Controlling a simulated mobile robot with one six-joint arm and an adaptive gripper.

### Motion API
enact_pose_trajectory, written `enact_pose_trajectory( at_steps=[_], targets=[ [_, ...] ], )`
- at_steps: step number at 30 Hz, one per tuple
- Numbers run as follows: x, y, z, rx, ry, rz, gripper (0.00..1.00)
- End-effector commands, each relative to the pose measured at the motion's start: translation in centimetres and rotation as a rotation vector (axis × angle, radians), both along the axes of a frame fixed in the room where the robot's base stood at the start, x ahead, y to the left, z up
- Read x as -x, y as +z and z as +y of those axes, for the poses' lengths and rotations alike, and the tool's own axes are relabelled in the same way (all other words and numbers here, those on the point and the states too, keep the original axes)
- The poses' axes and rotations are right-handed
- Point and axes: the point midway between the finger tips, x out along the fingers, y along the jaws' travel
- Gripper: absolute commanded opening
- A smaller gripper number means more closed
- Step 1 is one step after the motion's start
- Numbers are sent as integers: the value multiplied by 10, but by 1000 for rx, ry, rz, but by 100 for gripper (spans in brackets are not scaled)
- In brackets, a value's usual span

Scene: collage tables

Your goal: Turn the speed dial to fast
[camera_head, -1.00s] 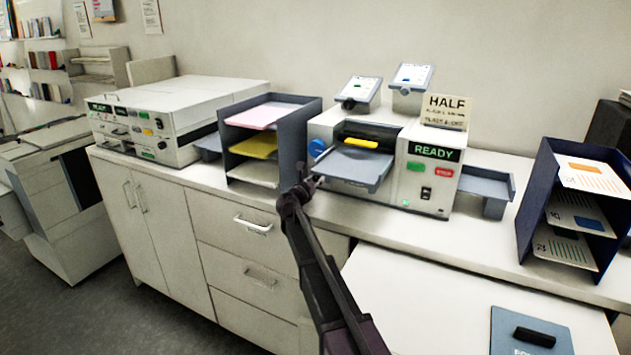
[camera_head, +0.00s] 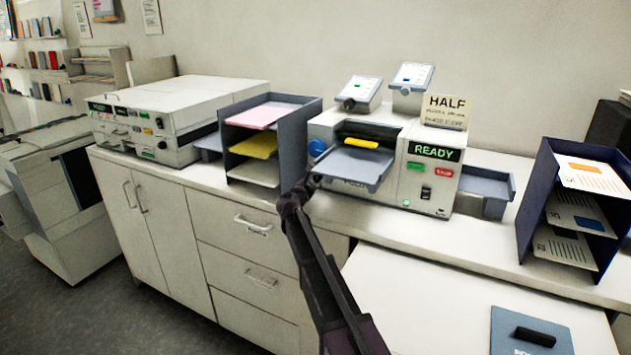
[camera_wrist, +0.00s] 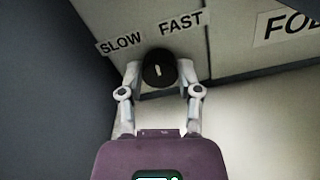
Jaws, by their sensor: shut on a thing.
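The speed dial (camera_wrist: 159,69) is a round black knob with a short white pointer mark, on a pale panel in the wrist view. The SLOW label (camera_wrist: 120,42) is above it to the left and the FAST label (camera_wrist: 181,23) above it to the right. The mark points roughly up, between the two words. My gripper (camera_wrist: 161,82) has one finger on each side of the dial and is shut on it. In the head view my gripper (camera_head: 310,184) is by the lower left front of the white folding machine (camera_head: 397,190); the dial is hidden there.
A dark letter tray rack (camera_head: 267,190) stands just left of the machine, close to my gripper. A grey feed tray (camera_head: 354,170) juts out above it. A dark surface (camera_wrist: 45,90) fills the wrist view's left side.

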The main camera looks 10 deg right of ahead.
Motion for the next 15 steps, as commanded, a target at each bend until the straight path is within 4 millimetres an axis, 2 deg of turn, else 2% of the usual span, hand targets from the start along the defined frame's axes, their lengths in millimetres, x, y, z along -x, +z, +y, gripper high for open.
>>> enact_pose_trajectory(
  at_steps=[6, 15],
  targets=[
    [-1, 0, -1, -126, 1, -93, 0],
    [-1, 0, -1, -227, 1, -166, 0]
  ],
)
